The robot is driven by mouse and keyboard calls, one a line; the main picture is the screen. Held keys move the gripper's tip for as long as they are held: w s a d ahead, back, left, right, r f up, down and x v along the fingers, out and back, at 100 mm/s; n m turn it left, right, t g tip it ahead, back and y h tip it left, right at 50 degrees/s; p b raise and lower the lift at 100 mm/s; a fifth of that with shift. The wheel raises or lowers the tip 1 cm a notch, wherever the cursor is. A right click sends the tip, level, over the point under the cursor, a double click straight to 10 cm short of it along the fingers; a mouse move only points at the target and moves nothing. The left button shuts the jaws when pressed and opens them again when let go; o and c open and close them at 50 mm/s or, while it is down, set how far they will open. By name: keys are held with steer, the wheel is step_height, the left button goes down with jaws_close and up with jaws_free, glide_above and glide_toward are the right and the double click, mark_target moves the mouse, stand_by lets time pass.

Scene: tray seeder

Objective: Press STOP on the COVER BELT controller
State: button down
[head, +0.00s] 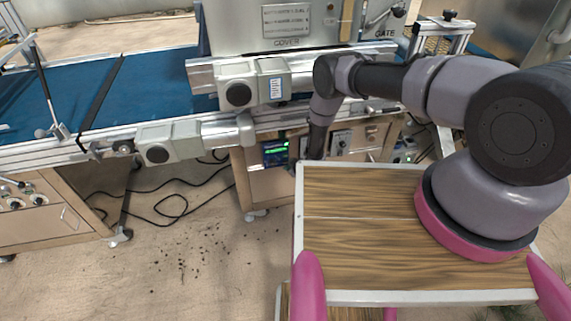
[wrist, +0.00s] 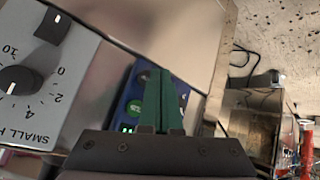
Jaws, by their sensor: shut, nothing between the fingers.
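In the head view a dark blue controller with a lit green display (head: 275,152) is on the front of the wooden cabinet under the belt. Its labels are too small to read, and I cannot see a STOP button clearly. My gripper (wrist: 161,80) has its green fingers shut and empty, in front of the blue box. I cannot tell whether the fingertips touch it. In the head view my wrist reaches down just right of the controller.
A grey panel with a dial (wrist: 22,82) marked "SMALL H..." is left of the fingers in the wrist view. The blue belt (head: 160,88) and the COVER housing (head: 285,25) are above the cabinet. Black cables (head: 172,205) lie on the floor at left.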

steer(key=shift+w, duration=0.15)
steer(key=shift+w+a, duration=0.15)
steer(key=shift+w, duration=0.1)
steer(key=shift+w+a, duration=0.1)
steer(key=shift+w, duration=0.3)
stand_by(0.4)
steer(key=shift+s, duration=0.1)
steer(key=shift+s+d, duration=0.2)
steer(key=shift+s, duration=0.5)
steer(key=shift+s, duration=0.1)
steer(key=shift+s+d, duration=0.25)
steer(key=shift+s, duration=0.5)
steer(key=shift+s+d, duration=0.2)
steer(key=shift+s, duration=0.6)
steer(key=shift+s+d, duration=0.25)
steer(key=shift+s, duration=0.5)
